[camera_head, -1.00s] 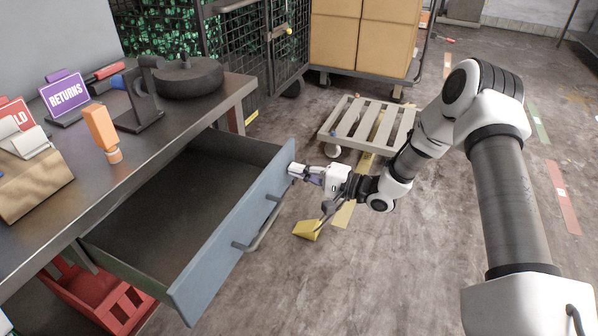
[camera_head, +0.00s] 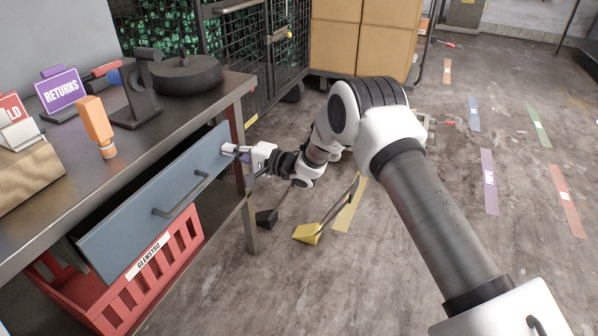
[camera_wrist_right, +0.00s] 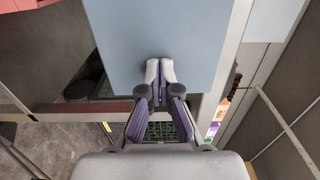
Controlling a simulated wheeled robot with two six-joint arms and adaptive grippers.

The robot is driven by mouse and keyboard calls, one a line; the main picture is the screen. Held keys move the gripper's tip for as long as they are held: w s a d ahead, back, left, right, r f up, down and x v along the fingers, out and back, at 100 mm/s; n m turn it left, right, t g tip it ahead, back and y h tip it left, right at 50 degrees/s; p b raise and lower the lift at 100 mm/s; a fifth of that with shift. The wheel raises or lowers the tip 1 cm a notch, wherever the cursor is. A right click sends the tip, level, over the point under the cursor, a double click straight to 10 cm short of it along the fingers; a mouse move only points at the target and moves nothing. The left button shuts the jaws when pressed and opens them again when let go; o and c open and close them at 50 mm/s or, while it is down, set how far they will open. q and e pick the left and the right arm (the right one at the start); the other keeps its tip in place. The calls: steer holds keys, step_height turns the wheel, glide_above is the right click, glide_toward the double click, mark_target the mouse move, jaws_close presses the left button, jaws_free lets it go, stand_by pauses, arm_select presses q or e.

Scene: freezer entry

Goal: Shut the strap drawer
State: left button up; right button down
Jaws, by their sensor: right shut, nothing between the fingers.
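The strap drawer (camera_head: 155,200) has a blue-grey front with a bar handle (camera_head: 182,194), under the metal workbench (camera_head: 190,115). It stands a little out from the bench, with a dark gap showing above its front. My right gripper (camera_head: 229,149) is shut and empty. Its fingertips are at the drawer front's right end, beyond the handle, and appear to touch it. In the right wrist view the closed fingertips (camera_wrist_right: 160,68) lie against the blue-grey panel (camera_wrist_right: 155,30). My left gripper is not in view.
A red crate (camera_head: 160,272) sits below the drawer. A bench leg (camera_head: 249,225) stands just right of the drawer front. On the bench are a purple RETURNS sign (camera_head: 60,92), an orange-handled tool (camera_head: 93,115) and a dark round object (camera_head: 180,76). Open floor lies to the right.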

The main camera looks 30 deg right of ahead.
steer(key=x, duration=0.5)
steer(key=shift+w+a, duration=0.25)
steer(key=shift+w, duration=0.05)
steer(key=shift+w+r, duration=0.1)
steer(key=shift+r, duration=0.05)
steer(key=shift+r, duration=0.15)
